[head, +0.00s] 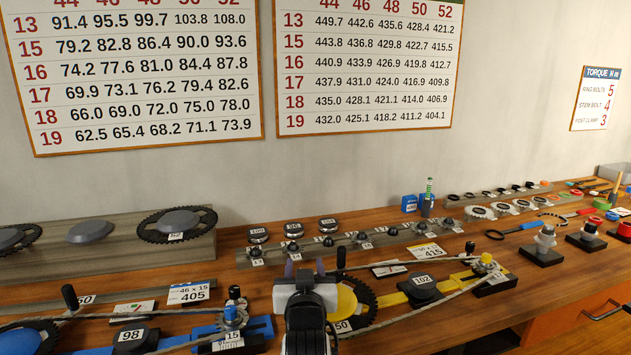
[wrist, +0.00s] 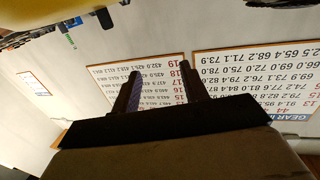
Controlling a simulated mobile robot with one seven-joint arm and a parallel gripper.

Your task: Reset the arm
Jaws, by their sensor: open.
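My gripper (head: 305,267) is in the lower middle of the head view, above the bench's front area, with its two fingers pointing away toward the wall. In the wrist view my gripper (wrist: 160,68) shows two dark fingers spread apart, with nothing between them but the wall and a chart behind. It is open and empty. My arm hides part of the yellow fixture with a chainring (head: 360,298) behind it.
The wooden bench (head: 270,275) carries a blue fixture (head: 262,326) at lower left, chainrings (head: 178,223) on a rail, and rows of small cogs (head: 365,240). Two number charts (head: 370,65) hang on the wall. Tools and stands crowd the right; the air above the bench is clear.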

